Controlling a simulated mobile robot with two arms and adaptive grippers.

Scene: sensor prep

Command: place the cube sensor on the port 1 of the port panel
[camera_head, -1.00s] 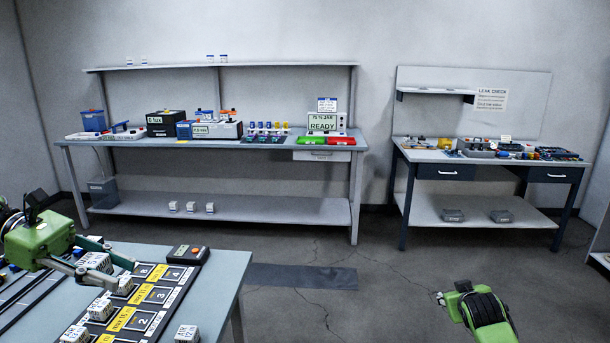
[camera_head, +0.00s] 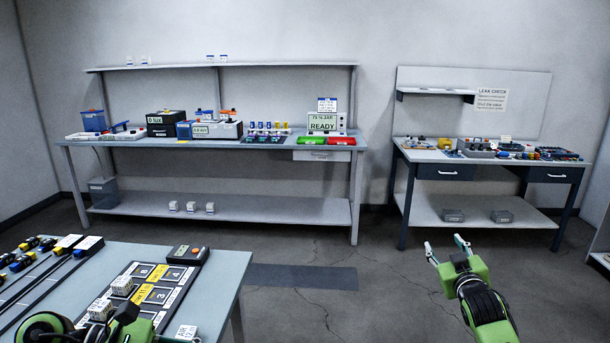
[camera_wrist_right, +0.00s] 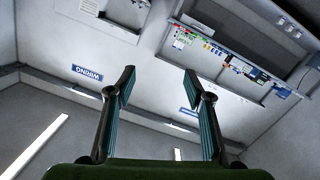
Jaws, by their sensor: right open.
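The port panel (camera_head: 157,296) is a dark board with yellow labels and numbered squares on the near left table. White lettered cubes (camera_head: 122,285) stand along its left side, another one (camera_head: 100,309) nearer me. A further white cube (camera_head: 187,331) stands at the panel's right edge, low in the picture. I cannot tell which is the cube sensor. My left gripper (camera_head: 125,318) is over the panel's near end and hides it, port 1 included; its fingers do not show. My right gripper (camera_head: 445,251) is open and empty over the floor, also in the wrist view (camera_wrist_right: 160,80).
The near table (camera_head: 222,283) also holds a dark box with an orange button (camera_head: 187,255) and several rods (camera_head: 40,285) at left. A loaded workbench (camera_head: 270,145) and a second bench (camera_head: 425,156) stand along the back wall. The floor between is clear.

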